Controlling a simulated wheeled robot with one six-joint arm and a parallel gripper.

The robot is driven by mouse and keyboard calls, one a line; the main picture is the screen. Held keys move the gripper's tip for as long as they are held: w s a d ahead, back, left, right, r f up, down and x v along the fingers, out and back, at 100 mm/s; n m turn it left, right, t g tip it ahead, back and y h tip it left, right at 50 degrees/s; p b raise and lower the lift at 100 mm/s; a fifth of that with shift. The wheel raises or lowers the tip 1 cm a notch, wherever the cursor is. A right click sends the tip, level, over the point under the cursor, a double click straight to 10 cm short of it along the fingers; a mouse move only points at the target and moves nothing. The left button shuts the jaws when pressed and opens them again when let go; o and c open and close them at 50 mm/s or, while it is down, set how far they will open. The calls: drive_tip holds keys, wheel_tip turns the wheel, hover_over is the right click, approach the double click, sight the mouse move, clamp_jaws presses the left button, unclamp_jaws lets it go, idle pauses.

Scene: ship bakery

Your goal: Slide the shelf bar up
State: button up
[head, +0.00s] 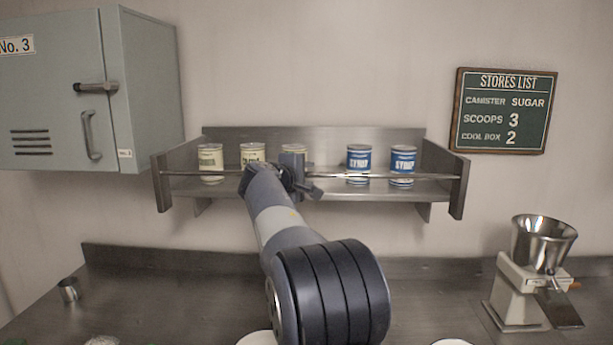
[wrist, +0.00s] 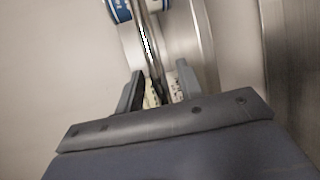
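The shelf bar (head: 400,176) is a thin metal rod across the front of the metal wall shelf (head: 310,136), level between its two end plates and in front of the cans. My gripper (head: 304,181) is at the bar near its middle. In the wrist view the bar (wrist: 149,42) runs down into the space between the two fingers of my gripper (wrist: 160,82). The fingers are apart, with a gap wider than the bar. I cannot tell whether either finger touches it. My arm hides part of the bar in the head view.
Pale-labelled cans (head: 210,163) stand on the shelf's left and middle, blue syrup cans (head: 359,164) on the right. A grey cabinet (head: 60,100) hangs at left, a stores sign (head: 503,110) at right. Below, the counter (head: 180,290) holds a metal cup (head: 69,290) and a grinder (head: 530,285).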

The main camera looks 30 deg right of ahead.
drive_tip(key=b+v, duration=0.3)
drive_tip(key=v, duration=0.7)
drive_tip(key=shift+s+a+b, duration=0.2)
drive_tip(key=shift+a+b, duration=0.15)
drive_tip(key=shift+b, duration=0.05)
drive_tip(key=p+x, duration=0.1)
drive_tip(key=x, duration=0.2)
drive_tip(key=p+x, duration=0.1)
drive_tip(key=x, duration=0.3)
drive_tip(key=p+x, duration=0.1)
drive_tip(key=x, duration=0.3)
drive_tip(key=shift+f, duration=0.45)
drive_tip(key=shift+a, duration=0.1)
